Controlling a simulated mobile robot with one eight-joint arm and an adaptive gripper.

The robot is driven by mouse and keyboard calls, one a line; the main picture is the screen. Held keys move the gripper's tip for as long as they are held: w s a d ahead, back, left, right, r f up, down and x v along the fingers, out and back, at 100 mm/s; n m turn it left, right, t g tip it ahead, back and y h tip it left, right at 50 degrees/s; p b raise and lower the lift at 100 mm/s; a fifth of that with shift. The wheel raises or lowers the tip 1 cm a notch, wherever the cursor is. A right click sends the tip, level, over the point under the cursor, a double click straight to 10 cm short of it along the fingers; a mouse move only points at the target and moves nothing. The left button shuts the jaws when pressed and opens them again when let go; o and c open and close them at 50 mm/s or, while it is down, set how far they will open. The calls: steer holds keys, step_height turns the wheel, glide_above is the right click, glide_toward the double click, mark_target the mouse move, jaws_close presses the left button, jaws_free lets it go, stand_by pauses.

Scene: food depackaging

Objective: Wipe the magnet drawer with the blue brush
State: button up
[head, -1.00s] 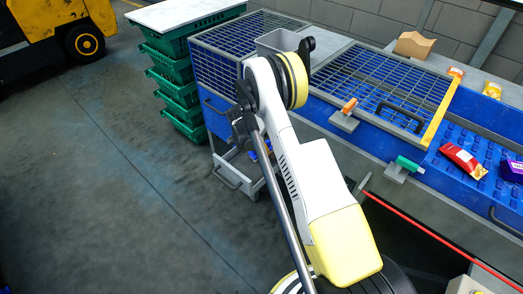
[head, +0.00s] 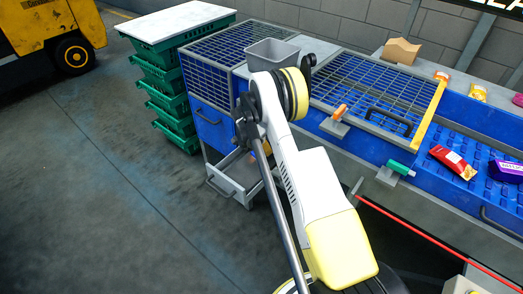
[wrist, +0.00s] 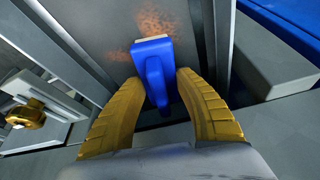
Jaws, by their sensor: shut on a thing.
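The blue brush (wrist: 153,70) is held between the yellow fingers of my gripper (wrist: 155,88) in the wrist view. Its head, with a pale edge, lies over the grey metal drawer (wrist: 92,22). I cannot tell if the bristles touch the metal. Rust-coloured residue (wrist: 154,22) lies on the drawer just beyond the brush head, with another patch to its left. In the head view the pulled-out drawer (head: 233,188) shows low on the front of the blue cabinet. My arm covers part of it and most of the gripper there.
Stacked green crates (head: 168,92) stand left of the cabinet. A grey bin (head: 272,54) sits on the grating above. The blue-topped sorting table (head: 368,88) extends right, with a red packet (head: 452,161) on it. A yellow knob (wrist: 25,114) is left of my gripper.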

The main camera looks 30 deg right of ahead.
mark_target(256, 151)
steer(key=shift+w+a+r, duration=0.1)
steer(key=shift+w+r, duration=0.05)
steer(key=shift+w, duration=0.55)
steer(key=shift+s+a, duration=0.35)
steer(key=shift+a, duration=0.55)
steer(key=shift+s+a, duration=0.3)
steer(key=shift+a, duration=0.55)
steer(key=shift+s+a, duration=0.35)
steer(key=shift+a, duration=0.55)
steer(key=shift+s+a, duration=0.3)
steer(key=shift+a, duration=0.55)
steer(key=shift+r+p, duration=1.2)
steer(key=shift+r, duration=1.7)
steer(key=shift+r, duration=0.1)
steer(key=shift+r+p, duration=0.55)
steer(key=shift+r, duration=0.9)
